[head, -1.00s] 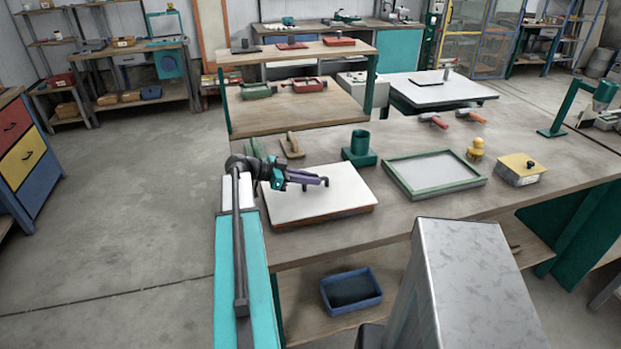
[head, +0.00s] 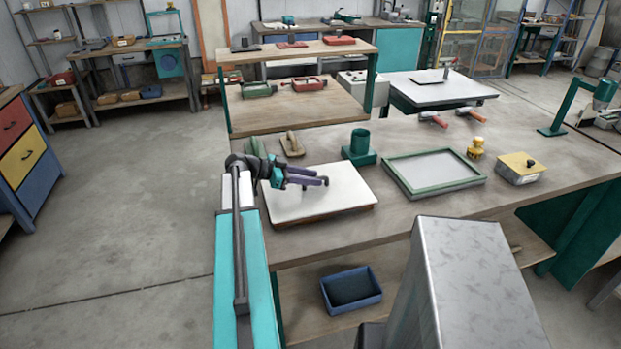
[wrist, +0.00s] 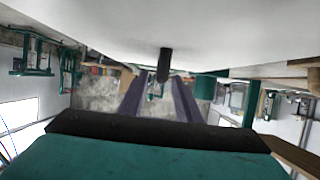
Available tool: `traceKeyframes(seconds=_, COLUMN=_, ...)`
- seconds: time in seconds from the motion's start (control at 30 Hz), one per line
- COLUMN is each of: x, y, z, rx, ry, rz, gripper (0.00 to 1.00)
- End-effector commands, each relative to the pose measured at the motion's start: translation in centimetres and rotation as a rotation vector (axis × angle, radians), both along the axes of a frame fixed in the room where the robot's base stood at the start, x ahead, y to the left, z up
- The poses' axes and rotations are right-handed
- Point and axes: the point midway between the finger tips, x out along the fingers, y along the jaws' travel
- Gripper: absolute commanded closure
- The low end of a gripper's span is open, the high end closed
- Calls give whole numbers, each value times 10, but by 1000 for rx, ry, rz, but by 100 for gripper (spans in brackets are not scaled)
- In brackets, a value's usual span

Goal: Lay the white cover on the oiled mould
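A flat white panel, the white cover (head: 335,196), lies on the near left of the bench. A thin reddish-brown edge (head: 325,214) shows beneath its front right side; I cannot tell whether this is the oiled mould. My gripper (head: 326,182) is over the panel, with its two purple fingers spread apart and empty. In the wrist view a white surface (wrist: 245,25) fills the top, and a dark knob (wrist: 165,65) juts from it. The knob stands in the gap between the fingers (wrist: 160,78), apparently clear of both.
A green-framed shallow tray (head: 466,184) lies to the right. A green cup holder (head: 359,150), wooden-handled tool (head: 292,144), yellow item (head: 477,147) and yellow-lidded box (head: 521,168) stand on the bench. A blue bin (head: 352,290) sits on the lower shelf.

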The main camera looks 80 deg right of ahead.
Motion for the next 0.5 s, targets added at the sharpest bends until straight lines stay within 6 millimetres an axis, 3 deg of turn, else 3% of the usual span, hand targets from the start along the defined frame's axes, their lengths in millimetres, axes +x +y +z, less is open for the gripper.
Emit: traceKeyframes(seconds=0.5, x=62, y=28, z=26, rx=-3, ry=-1, rz=2, gripper=69)
